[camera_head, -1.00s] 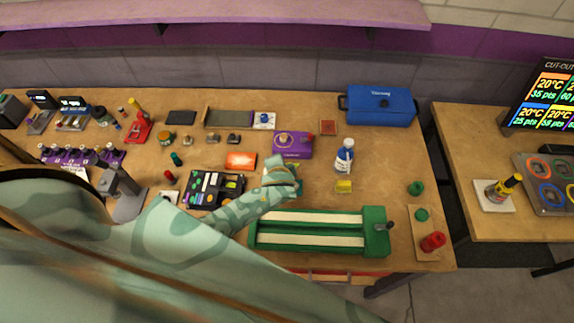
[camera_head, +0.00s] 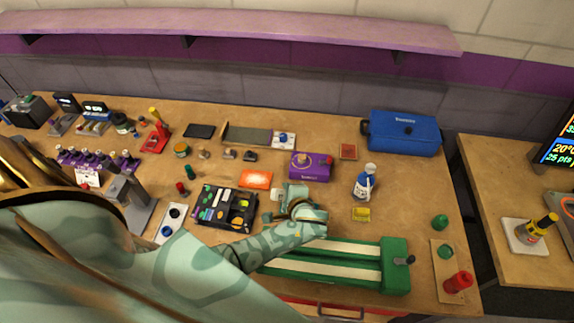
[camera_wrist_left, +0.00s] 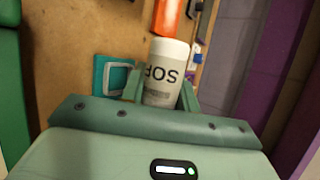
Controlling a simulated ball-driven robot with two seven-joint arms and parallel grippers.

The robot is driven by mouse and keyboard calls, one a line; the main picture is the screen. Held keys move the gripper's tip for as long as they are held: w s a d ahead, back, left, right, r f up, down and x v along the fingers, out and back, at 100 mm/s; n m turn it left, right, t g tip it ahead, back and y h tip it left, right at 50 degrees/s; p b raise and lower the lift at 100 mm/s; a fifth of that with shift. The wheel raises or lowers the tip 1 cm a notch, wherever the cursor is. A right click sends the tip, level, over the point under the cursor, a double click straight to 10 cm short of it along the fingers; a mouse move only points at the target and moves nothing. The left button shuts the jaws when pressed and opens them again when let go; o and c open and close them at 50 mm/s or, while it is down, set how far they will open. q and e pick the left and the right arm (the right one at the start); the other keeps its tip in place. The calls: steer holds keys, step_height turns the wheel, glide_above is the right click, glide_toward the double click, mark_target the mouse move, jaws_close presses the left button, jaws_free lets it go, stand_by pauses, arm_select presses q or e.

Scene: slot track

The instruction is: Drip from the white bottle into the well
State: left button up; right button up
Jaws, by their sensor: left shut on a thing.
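My left gripper (camera_head: 285,194) is over the middle of the table, just right of the black tray of small parts. In the left wrist view its two green fingers are shut on a white bottle (camera_wrist_left: 167,72) with dark lettering that reads upside down. In the head view the gripper mostly hides the bottle, and I cannot tell its tilt. A teal square with a grey inset (camera_wrist_left: 113,75) shows left of the bottle in the wrist view; I cannot tell whether it is the well. No drop is visible. My right gripper is not in view.
The green track (camera_head: 330,262) lies in front of the gripper. A blue-and-white bottle (camera_head: 364,186) and a yellow block (camera_head: 361,214) stand to the right. A purple box (camera_head: 311,172) and an orange box (camera_head: 256,179) lie behind. A blue case (camera_head: 403,134) is at the back right.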

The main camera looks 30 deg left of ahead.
arm_select(q)
steer(key=shift+d, duration=0.1)
steer(key=shift+r+m+y+b, duration=0.15)
steer(key=shift+m+y+b, duration=0.25)
steer(key=shift+m+y, duration=0.3)
steer(key=shift+r+y, duration=0.3)
steer(key=shift+y, duration=0.2)
stand_by(1.0)
